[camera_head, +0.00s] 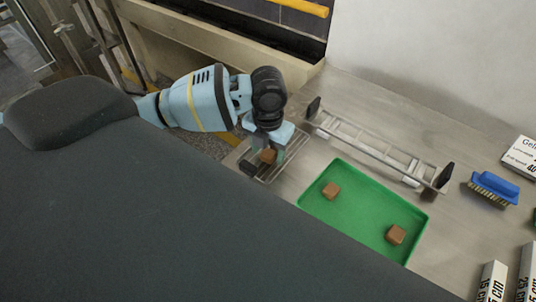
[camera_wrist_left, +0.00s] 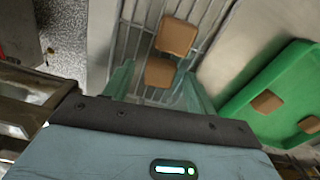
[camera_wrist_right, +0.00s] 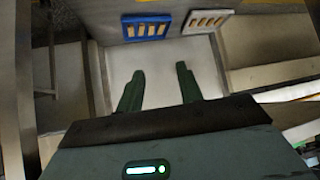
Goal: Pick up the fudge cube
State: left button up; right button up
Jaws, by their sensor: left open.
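My left gripper (camera_head: 270,148) points down over a wire mesh rack (camera_head: 293,150). In the left wrist view its green fingers (camera_wrist_left: 158,76) are apart. A brown fudge cube (camera_wrist_left: 158,72) shows between them, and a second brown cube (camera_wrist_left: 176,36) lies just beyond on the rack wires. In the head view one cube (camera_head: 268,156) shows by the fingers; whether they touch it I cannot tell. Two more cubes, (camera_head: 331,190) and (camera_head: 396,235), lie apart on a green tray (camera_head: 352,222). My right gripper (camera_wrist_right: 158,80) is open and empty, outside the head view.
A metal frame with black ends (camera_head: 375,148) stands behind the tray. A blue brush (camera_head: 494,187), a white sign (camera_head: 520,156) and upright white marked blocks (camera_head: 492,282) are at the right. The right wrist view shows blue (camera_wrist_right: 146,28) and white (camera_wrist_right: 206,22) slotted holders.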

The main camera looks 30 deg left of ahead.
aim_at(268, 153)
pick_arm(q)
jog(key=c, duration=0.8)
jog(key=shift+c, duration=0.3)
jog(key=shift+r, duration=0.1)
jog(key=shift+r, duration=0.55)
notch_tip(268, 153, up, 2)
jog(key=shift+r, duration=0.15)
jog(key=s+d+r, duration=0.1)
jog(key=s+d, duration=0.9)
jog(key=s, duration=0.2)
jog(key=shift+s+r, duration=0.2)
jog(key=shift+s, duration=0.05)
